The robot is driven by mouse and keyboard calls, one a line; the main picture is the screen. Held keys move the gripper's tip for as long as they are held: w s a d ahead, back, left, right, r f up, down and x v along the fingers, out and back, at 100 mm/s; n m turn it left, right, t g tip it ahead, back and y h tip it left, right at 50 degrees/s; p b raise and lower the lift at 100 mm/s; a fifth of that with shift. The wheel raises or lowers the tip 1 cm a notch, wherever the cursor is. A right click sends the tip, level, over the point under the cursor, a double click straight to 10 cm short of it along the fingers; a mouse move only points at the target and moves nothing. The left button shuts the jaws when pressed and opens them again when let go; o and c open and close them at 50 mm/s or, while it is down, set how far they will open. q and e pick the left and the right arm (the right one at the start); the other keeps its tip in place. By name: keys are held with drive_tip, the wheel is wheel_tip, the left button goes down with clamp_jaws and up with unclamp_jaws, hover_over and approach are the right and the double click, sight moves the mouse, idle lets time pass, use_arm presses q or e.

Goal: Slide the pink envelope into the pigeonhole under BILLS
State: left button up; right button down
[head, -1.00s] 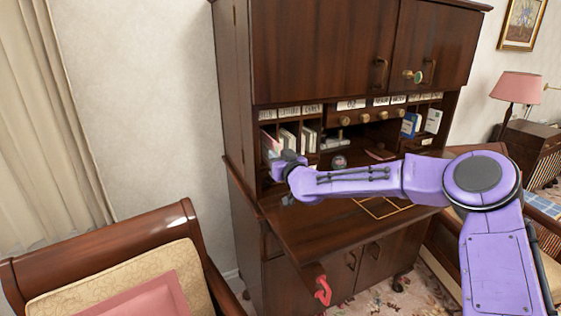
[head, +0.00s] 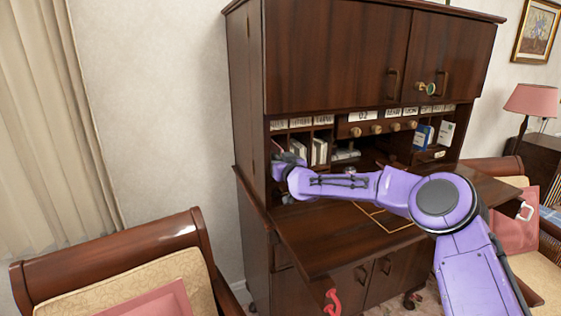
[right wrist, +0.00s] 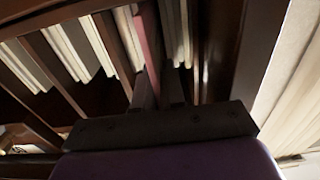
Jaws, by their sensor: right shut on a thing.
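The pink envelope (right wrist: 151,40) shows as a thin pink edge among white envelopes in the right wrist view. My right gripper (right wrist: 160,82) is shut on its near edge. In the head view this gripper (head: 286,165) is at the mouth of the leftmost pigeonholes of the desk, and mostly hides the envelope. A row of small labels (head: 300,122) runs above these pigeonholes. The lettering is too small to tell surely which one reads BILLS. How deep the envelope is inside cannot be told. My left gripper is not in view.
Wooden dividers (right wrist: 55,72) and white envelopes (right wrist: 118,45) stand close around the gripper. The fold-down desk top (head: 325,238) lies below my arm. Knobbed drawers (head: 375,129) are right of the pigeonholes. A wooden chair (head: 110,252) stands at the front left.

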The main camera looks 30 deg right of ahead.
drive_tip(key=c, duration=1.1)
unclamp_jaws()
drive_tip(key=shift+c, duration=0.2)
drive_tip(key=s+b, duration=0.3)
drive_tip(key=s, duration=0.7)
drive_tip(key=shift+s+a, duration=0.3)
